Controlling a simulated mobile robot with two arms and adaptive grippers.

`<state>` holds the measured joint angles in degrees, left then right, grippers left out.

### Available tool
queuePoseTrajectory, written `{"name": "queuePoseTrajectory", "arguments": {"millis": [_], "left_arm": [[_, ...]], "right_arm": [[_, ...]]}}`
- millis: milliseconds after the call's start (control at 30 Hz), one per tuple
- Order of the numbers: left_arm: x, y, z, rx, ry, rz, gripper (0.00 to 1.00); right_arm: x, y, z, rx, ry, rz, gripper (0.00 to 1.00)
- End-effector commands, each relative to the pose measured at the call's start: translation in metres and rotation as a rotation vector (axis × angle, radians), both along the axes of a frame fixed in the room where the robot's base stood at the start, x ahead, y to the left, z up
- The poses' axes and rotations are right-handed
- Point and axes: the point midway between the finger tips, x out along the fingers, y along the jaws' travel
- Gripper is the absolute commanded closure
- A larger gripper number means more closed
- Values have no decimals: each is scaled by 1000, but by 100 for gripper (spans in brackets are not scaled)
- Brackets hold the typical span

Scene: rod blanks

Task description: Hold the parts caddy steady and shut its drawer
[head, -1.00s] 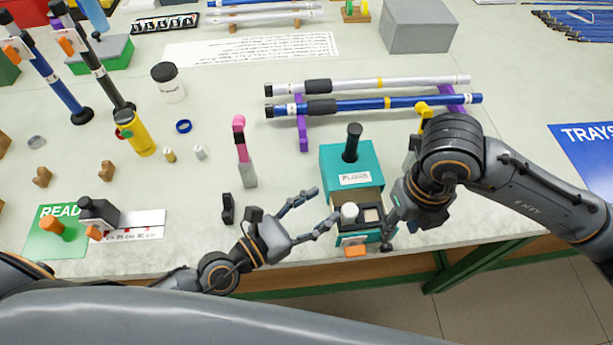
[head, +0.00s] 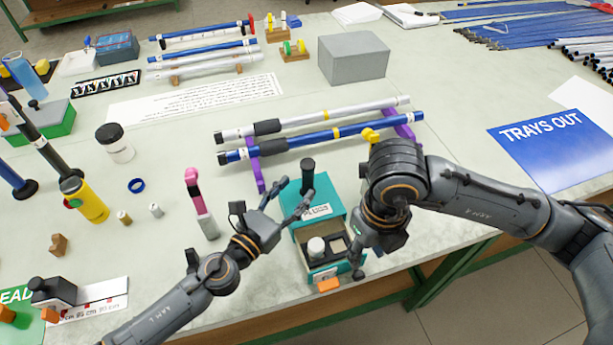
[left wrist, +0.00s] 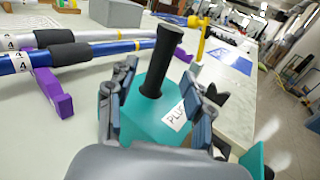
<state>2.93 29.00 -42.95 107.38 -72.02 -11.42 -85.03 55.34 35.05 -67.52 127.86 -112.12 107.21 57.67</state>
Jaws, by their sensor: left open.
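The parts caddy is a teal box (head: 327,206) with a black upright post handle (head: 307,176) and a label reading "PLUGS". Its drawer (head: 311,267) stands open toward the table's front edge, with an orange pull (head: 328,285); a white round piece and blocks lie inside. My left gripper (head: 289,196) is open at the caddy's left side. In the left wrist view its fingers (left wrist: 158,100) are spread, with the black post (left wrist: 162,62) showing between and beyond them; contact is unclear. My right gripper (head: 357,272) points down beside the drawer's right front corner; its finger gap is hidden.
Behind the caddy, a white rod and a blue rod (head: 300,140) rest on purple stands. A pink-and-grey tool (head: 200,203) stands left of the caddy. A grey block (head: 353,58) is farther back. A blue "TRAYS OUT" sheet (head: 560,145) lies right.

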Motion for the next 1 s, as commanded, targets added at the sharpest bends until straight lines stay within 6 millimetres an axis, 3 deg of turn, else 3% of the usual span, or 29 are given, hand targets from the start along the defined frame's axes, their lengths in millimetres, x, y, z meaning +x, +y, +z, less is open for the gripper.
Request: {"name": "queuePoseTrajectory", "arguments": {"millis": [100,300,733,1000], "left_arm": [[19,-13,1,-1,-3,0,48],[39,-27,0,-2,0,1,48],[46,-31,0,-1,1,0,48],[46,-31,0,-1,1,0,100]], "right_arm": [[0,0,0,0,0,0,62],[0,0,0,0,0,0,62],[0,0,0,0,0,0,62],[0,0,0,0,0,0,62]]}}
